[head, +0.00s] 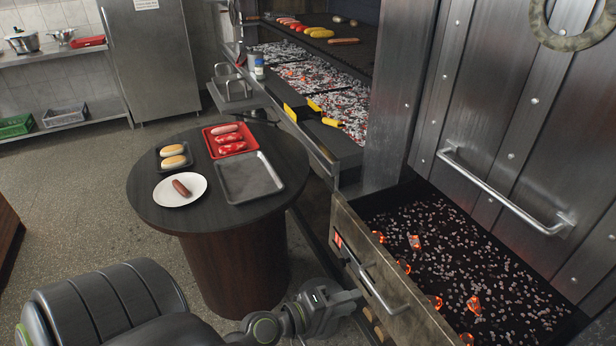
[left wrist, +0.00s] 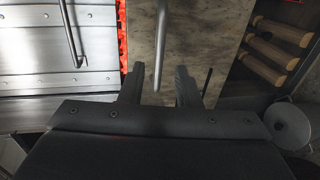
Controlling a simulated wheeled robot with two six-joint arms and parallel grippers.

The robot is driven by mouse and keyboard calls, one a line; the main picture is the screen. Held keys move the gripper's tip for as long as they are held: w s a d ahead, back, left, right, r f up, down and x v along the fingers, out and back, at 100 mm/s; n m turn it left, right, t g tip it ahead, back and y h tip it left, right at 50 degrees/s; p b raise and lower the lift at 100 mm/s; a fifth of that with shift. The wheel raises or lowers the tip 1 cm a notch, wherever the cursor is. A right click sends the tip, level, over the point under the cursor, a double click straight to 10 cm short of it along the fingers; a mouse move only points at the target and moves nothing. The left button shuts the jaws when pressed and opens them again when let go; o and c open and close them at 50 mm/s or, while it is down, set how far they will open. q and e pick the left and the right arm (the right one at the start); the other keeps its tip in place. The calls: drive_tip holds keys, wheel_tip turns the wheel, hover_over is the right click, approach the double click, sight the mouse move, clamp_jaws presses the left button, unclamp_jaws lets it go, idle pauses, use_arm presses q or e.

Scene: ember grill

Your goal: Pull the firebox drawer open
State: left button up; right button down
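The firebox drawer (head: 350,228) stands pulled out at the lower right of the head view, with grey coals and several glowing embers inside. Its front carries a metal bar handle (head: 378,292). My left gripper (head: 358,296) is close in front of this handle. In the left wrist view, the handle (left wrist: 160,45) lines up with the gap between my left gripper's two fingers (left wrist: 160,85). The fingers are apart, with a gap on both sides of the bar. I cannot tell how deep the bar sits between them. My right gripper is not in view.
A round table (head: 150,205) with trays and a plate stands left of the drawer, near my left arm. A steel door with a bar handle (head: 500,195) rises behind the drawer. Logs (left wrist: 275,45) lie beside the drawer front. Open floor lies at left.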

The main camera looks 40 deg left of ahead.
use_arm(q)
drive_tip(key=b+v, duration=0.2)
drive_tip(key=v, duration=0.7)
drive_tip(key=shift+s+b, duration=0.2)
drive_tip(key=shift+b, duration=0.2)
drive_tip(key=s+a+f+m+g+y, duration=0.2)
drive_tip(key=a+f, duration=0.1)
drive_tip(key=f, duration=0.8)
drive_tip(key=s+a+f+m+g+y, duration=0.1)
drive_tip(key=s+a+f+g+y, duration=0.15)
drive_tip(key=f, duration=0.75)
drive_tip(key=s+a+f+m+g+y, duration=0.15)
drive_tip(key=a+f, duration=0.25)
drive_tip(key=f, duration=0.7)
drive_tip(key=s+d+f+m+g, duration=0.3)
drive_tip(key=s+f+m, duration=0.1)
drive_tip(key=s+f, duration=0.4)
drive_tip(key=s+d+f+m+g, duration=0.3)
drive_tip(key=s+f+m+g, duration=0.1)
drive_tip(key=s+f, duration=0.5)
drive_tip(key=shift+s+m, duration=0.2)
drive_tip(key=shift+m, duration=0.35)
drive_tip(key=shift+w+d+f, duration=0.1)
drive_tip(key=shift+w+d, duration=0.05)
drive_tip(key=shift+d, duration=0.05)
